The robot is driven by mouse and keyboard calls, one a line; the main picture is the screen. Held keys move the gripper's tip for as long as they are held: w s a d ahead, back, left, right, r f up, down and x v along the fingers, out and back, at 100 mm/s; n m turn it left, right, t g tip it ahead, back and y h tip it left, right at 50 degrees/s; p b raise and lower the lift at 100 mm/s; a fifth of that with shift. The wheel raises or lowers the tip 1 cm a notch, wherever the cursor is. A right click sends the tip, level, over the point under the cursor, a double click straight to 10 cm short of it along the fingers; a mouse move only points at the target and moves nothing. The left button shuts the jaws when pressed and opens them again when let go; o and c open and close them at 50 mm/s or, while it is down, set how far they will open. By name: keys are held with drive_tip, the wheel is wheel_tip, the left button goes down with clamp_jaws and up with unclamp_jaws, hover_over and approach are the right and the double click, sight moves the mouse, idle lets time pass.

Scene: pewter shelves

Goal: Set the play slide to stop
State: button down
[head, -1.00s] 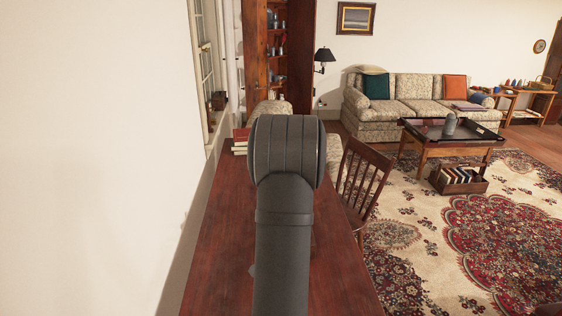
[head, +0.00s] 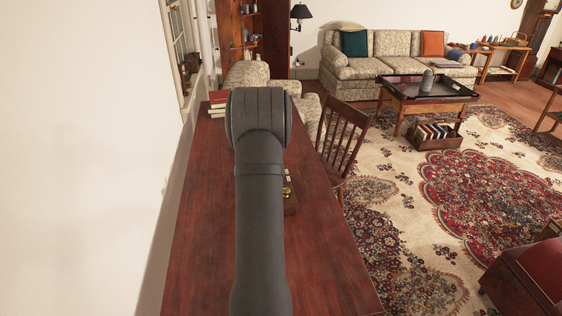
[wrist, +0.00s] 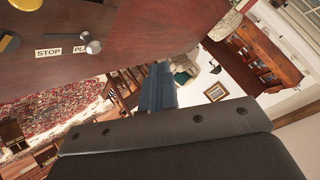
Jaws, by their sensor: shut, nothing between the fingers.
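In the wrist view, a brown wooden face carries two pale labels: the STOP label (wrist: 48,53) and the PLAY label (wrist: 80,50). A grey metal slide knob (wrist: 93,46) stands at the PLAY label and covers part of its lettering. My gripper (wrist: 160,82) is shut and empty, with its bluish fingers together, to the right of the knob in the picture and apart from it. In the head view my arm hides the gripper and most of the wooden device (head: 290,205); only its right edge, with brass and pale label bits, shows.
The device sits on a long red-brown desk (head: 205,250) along the white wall (head: 80,150). Red books (head: 218,100) lie at the desk's far end. A wooden chair (head: 342,140) stands against the right side.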

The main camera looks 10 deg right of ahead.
drive_tip(key=w+d+r+n+g, duration=0.1)
drive_tip(key=w+d+n+g, duration=0.1)
drive_tip(key=d+n+g, duration=0.3)
drive_tip(key=shift+w+d+r+n+g, duration=0.25)
drive_tip(key=shift+n+g, duration=0.25)
drive_tip(key=shift+g, duration=0.5)
drive_tip(key=shift+a, duration=0.1)
drive_tip(key=a+x, duration=0.1)
drive_tip(key=x, duration=0.9)
drive_tip(key=shift+s+a+r, duration=0.1)
drive_tip(key=shift+s, duration=1.85)
